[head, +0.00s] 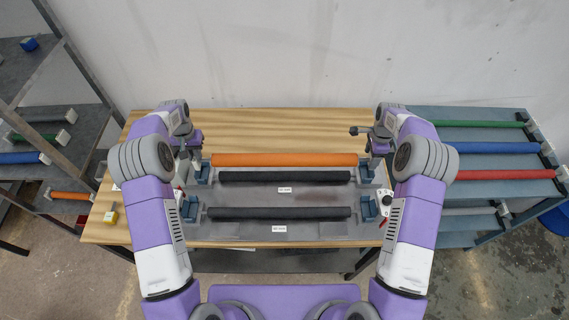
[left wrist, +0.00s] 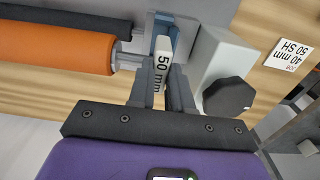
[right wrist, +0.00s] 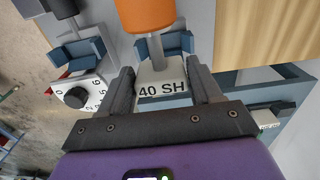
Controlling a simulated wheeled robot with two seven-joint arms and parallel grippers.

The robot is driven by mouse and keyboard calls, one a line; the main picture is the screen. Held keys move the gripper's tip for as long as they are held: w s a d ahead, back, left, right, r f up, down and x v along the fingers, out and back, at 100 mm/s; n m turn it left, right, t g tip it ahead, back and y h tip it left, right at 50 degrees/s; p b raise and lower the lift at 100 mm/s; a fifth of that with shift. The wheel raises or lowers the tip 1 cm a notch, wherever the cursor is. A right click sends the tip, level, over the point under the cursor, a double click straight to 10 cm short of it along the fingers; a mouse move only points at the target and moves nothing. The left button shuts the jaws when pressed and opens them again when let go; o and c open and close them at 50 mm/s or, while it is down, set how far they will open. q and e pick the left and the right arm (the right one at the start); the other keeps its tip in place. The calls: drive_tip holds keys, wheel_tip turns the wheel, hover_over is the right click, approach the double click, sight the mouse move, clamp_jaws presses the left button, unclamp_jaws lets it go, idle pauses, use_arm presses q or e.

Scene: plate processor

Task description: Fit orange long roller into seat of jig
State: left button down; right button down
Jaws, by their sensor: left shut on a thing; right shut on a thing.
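The orange long roller (head: 284,160) lies level across the back of the jig (head: 300,190), behind a black roller. My left gripper (head: 190,150) is at its left end. In the right wrist view, the right fingers (right wrist: 163,90) are shut on the white end block marked "40 SH" (right wrist: 162,82), by a blue seat (right wrist: 172,42). I cannot tell whether the end blocks rest fully in the seats.
Two black rollers (head: 285,176) (head: 280,212) sit on the jig in front. A blue-grey rack (head: 470,134) with green, blue and red rollers stands at the right. Grey shelves with more rollers (head: 30,137) stand at the left. The wooden table (head: 270,125) behind the jig is clear.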

use_arm(q)
drive_tip(key=shift+w+r, duration=0.1)
drive_tip(key=shift+w, duration=0.4)
use_arm(e)
drive_tip(key=shift+w, duration=0.5)
use_arm(q)
drive_tip(key=shift+s+r, duration=0.1)
drive_tip(key=shift+s, duration=0.2)
use_arm(e)
drive_tip(key=shift+s+r, duration=0.15)
drive_tip(key=shift+s, duration=0.15)
